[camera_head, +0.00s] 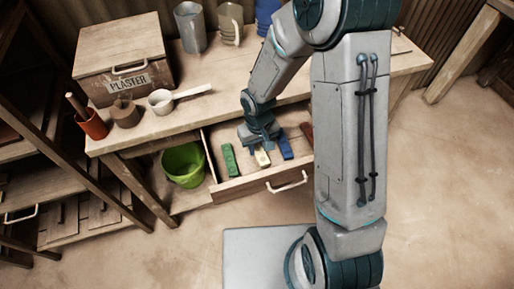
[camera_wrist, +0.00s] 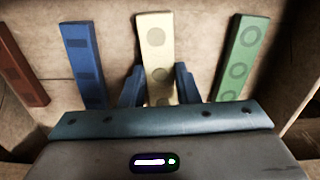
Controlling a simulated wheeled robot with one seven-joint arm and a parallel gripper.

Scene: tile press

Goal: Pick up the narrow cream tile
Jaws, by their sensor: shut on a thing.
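The narrow cream tile (camera_wrist: 155,48) has round marks on its face. In the wrist view my gripper (camera_wrist: 159,88) has a blue finger on each side of its near end and is shut on it. In the head view my gripper (camera_head: 262,143) is down in the open drawer (camera_head: 240,187), and the end of the cream tile (camera_head: 262,158) shows beneath it. The tile appears at the level of the other tiles; I cannot tell whether it touches the drawer floor.
A green tile (camera_wrist: 241,55) and a blue tile (camera_wrist: 84,60) flank the cream one, with a red-brown tile (camera_wrist: 20,62) farther left. A green bucket (camera_head: 184,164) stands beside the drawer. The bench top (camera_head: 215,90) holds a plaster box (camera_head: 122,62), a scoop (camera_head: 162,101) and several jugs.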

